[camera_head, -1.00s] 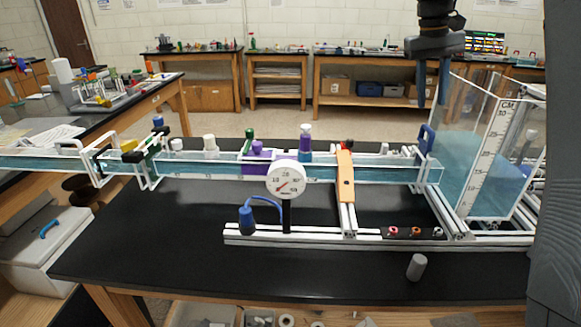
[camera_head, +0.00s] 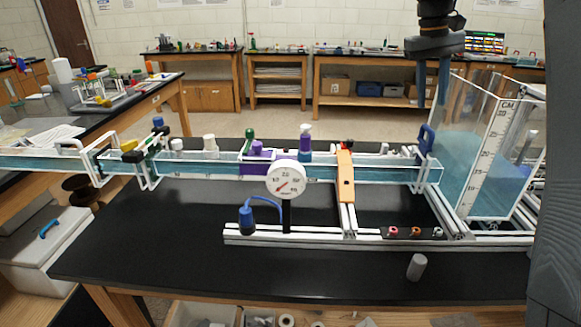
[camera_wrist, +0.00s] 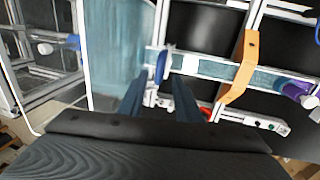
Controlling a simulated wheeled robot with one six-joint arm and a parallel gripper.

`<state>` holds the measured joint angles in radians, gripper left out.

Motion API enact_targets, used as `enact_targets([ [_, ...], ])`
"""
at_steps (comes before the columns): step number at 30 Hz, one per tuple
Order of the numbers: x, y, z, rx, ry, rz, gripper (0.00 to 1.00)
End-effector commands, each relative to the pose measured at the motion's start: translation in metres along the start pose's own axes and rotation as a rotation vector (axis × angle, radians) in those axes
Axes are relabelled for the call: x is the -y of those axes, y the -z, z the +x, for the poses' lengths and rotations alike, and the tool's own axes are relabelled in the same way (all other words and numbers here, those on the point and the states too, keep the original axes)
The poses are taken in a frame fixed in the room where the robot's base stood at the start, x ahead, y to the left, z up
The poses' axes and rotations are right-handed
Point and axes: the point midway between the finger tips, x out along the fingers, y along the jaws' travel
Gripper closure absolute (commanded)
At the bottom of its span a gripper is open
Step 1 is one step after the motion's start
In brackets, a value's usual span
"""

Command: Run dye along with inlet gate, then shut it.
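The blue gate handle (camera_head: 426,140) stands upright where the flume meets the clear tank. It also shows in the wrist view (camera_wrist: 161,66). My gripper (camera_head: 432,100) hangs above it with fingers pointing down. The two fingers are apart with nothing between them; they also show in the wrist view (camera_wrist: 160,92), on either side of the handle's line of sight. The clear flume channel (camera_head: 395,171) holds pale blue water; no coloured dye streak is visible in it. A purple bottle with a white cap (camera_head: 305,143) stands at the channel. Which part supplies dye is unclear.
The clear tank with a scale (camera_head: 482,180) holds blue water at right. An orange bar (camera_head: 345,176) crosses the channel. A round gauge (camera_head: 286,180) stands in front. A black strip (camera_head: 416,233) carries several small coloured knobs. A grey cylinder (camera_head: 416,267) stands near the bench's front edge.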

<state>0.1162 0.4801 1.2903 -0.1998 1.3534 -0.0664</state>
Motion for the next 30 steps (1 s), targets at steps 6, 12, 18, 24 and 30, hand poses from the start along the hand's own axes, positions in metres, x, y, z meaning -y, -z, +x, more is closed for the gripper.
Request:
enact_targets([
  [6, 0.0, 0.002, -0.002, 0.001, 0.0, -0.001, 0.69],
  [12, 0.001, 0.008, 0.0, 0.002, 0.0, -0.002, 0.69],
  [18, -0.001, 0.007, 0.026, 0.005, 0.001, 0.0, 0.69],
  [24, -0.001, 0.007, 0.056, 0.003, 0.0, 0.0, 0.69],
  [30, -0.001, 0.008, 0.074, 0.002, 0.0, 0.0, 0.69],
])
